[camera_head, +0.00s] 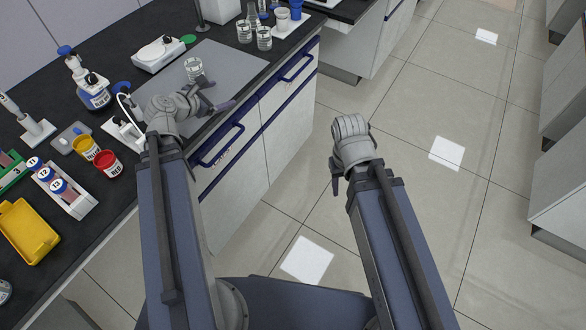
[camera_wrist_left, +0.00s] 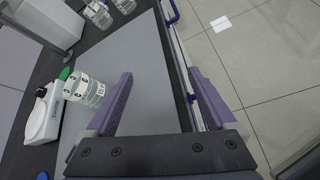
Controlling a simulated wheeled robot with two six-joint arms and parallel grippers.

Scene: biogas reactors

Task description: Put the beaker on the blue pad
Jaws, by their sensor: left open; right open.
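A clear glass beaker (camera_head: 194,69) with dark markings stands on a large grey-blue mat (camera_head: 232,68) on the black bench. It also shows in the left wrist view (camera_wrist_left: 88,89), left of my left finger. My left gripper (camera_head: 214,93) is open and empty above the mat, close to the beaker but not around it. No brighter blue pad is clear; I cannot tell whether this mat is the blue pad. My right gripper (camera_head: 336,187) hangs open and empty over the floor, away from the bench.
A white balance (camera_head: 158,54) and a green disc (camera_head: 188,39) lie behind the beaker. More beakers (camera_head: 264,39) stand at the mat's far right end. A blue-capped bottle (camera_head: 93,96), red and yellow jars (camera_head: 107,164) and a yellow tray (camera_head: 27,232) are at left.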

